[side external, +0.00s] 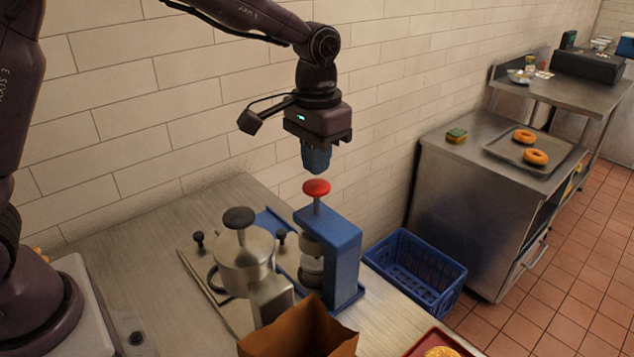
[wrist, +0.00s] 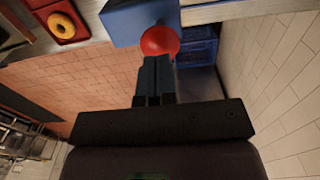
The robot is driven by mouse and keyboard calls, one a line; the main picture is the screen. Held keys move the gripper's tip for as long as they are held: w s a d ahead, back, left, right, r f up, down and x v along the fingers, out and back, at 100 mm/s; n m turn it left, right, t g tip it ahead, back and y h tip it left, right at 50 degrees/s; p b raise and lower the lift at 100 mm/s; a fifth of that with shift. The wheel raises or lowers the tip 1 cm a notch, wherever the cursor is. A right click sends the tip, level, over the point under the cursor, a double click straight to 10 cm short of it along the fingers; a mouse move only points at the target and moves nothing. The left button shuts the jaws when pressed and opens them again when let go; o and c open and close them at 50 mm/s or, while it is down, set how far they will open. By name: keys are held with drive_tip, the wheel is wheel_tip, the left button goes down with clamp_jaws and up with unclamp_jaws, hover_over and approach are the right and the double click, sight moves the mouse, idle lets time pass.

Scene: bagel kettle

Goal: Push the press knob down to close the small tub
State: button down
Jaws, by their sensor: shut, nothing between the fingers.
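The press has a blue frame (side external: 343,245) and stands on the metal counter. Its red press knob (side external: 317,188) sits on a short rod above the frame, raised. The small tub (side external: 311,268) is a clear, pale container inside the press, partly hidden by the frame. My gripper (side external: 317,170) is shut and empty, pointing down just above the knob; a small gap seems to show. In the wrist view the red knob (wrist: 160,41) lies right at the tips of my closed fingers (wrist: 157,62), beside the blue press top (wrist: 133,20); contact cannot be told there.
A metal pot with a black knob (side external: 244,262) stands left of the press. A brown paper bag (side external: 298,332) is in front, and a red tray (side external: 440,345) at the front right. A blue crate (side external: 415,272) is beyond the counter. The tiled wall is behind.

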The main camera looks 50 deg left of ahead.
sight(317, 183)
drive_tip(key=shift+f, duration=0.15)
idle(0.5)
drive_tip(key=shift+f, duration=2.8)
drive_tip(key=shift+r, duration=0.1)
drive_tip(key=shift+r, duration=2.85)
drive_tip(key=shift+r, duration=3)
